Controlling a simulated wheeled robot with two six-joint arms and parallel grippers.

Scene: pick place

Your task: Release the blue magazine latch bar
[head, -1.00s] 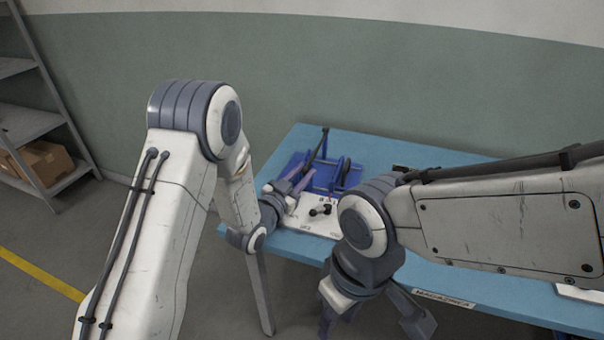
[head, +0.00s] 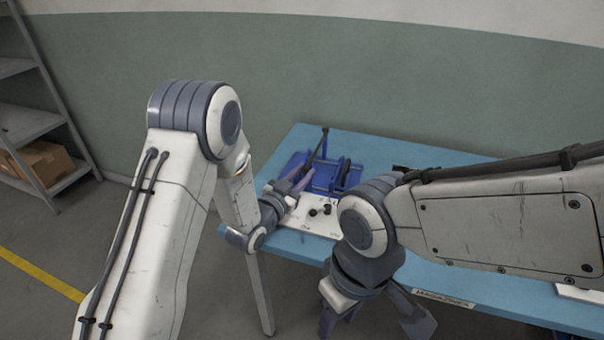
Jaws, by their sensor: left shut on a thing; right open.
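The blue magazine (head: 343,178) sits at the back left of the blue table. A dark latch bar (head: 320,146) rises at a slant from it, with a short crosspiece at its upper end. My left gripper (head: 305,180) has its purple fingers at the magazine's left side, near the lower end of the bar. It is shut, seemingly on the latch bar, but the contact is too small to see clearly. My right gripper (head: 360,335) hangs in front of the table's front edge, open and empty, its fingers partly cut off by the frame.
A white plate (head: 297,221) with dark knobs (head: 320,210) lies in front of the magazine on the blue table (head: 440,277). My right arm hides the table's middle. A grey shelf (head: 35,130) with a cardboard box (head: 45,160) stands far left.

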